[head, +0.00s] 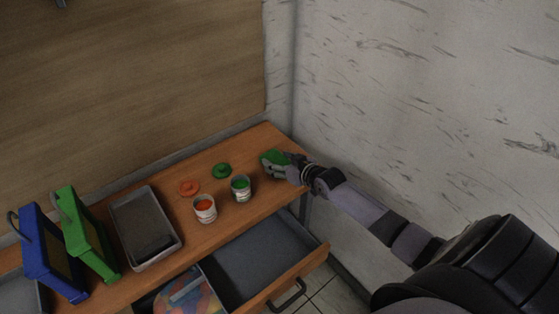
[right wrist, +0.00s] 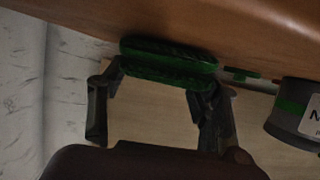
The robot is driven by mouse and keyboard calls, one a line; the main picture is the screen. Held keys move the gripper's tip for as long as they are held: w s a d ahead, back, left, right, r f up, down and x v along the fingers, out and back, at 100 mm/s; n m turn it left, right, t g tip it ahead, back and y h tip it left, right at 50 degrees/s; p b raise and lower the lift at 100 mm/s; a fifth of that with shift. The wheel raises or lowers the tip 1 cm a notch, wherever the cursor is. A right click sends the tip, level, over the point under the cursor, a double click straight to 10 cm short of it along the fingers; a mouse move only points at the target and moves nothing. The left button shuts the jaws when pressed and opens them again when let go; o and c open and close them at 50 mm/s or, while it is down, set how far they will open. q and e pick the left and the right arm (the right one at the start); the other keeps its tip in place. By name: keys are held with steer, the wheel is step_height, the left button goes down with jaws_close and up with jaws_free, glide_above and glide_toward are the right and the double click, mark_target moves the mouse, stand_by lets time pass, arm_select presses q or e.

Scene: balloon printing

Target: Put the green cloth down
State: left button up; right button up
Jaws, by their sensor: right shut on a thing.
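The green cloth (head: 271,156) is at the right end of the wooden table (head: 262,141), near the wall. My right gripper (head: 281,167) is shut on it, with the arm reaching in from the right. In the right wrist view the cloth (right wrist: 168,62) looks like a folded dark green pad between the two fingers of my right gripper (right wrist: 160,85). It is close to the tabletop, but I cannot tell whether it touches. My left gripper is not in view.
A green paint cup (head: 240,189) stands just left of the gripper, with an orange one (head: 204,209) beyond. Green (head: 222,171) and orange (head: 189,188) lids lie behind. A grey tray (head: 144,228), green frame (head: 88,235) and blue frame (head: 50,256) stand left. The drawer (head: 303,270) is open.

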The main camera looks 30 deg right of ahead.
steer(key=shift+f, duration=0.1)
steer(key=o, duration=0.6)
steer(key=shift+f, duration=0.1)
steer(key=o, duration=0.5)
steer(key=shift+c, duration=0.2)
steer(key=b+v, duration=0.3)
steer(key=v, duration=1.4)
steer(key=shift+d+r, duration=0.2)
steer(key=shift+r, duration=0.15)
steer(key=shift+s, duration=0.1)
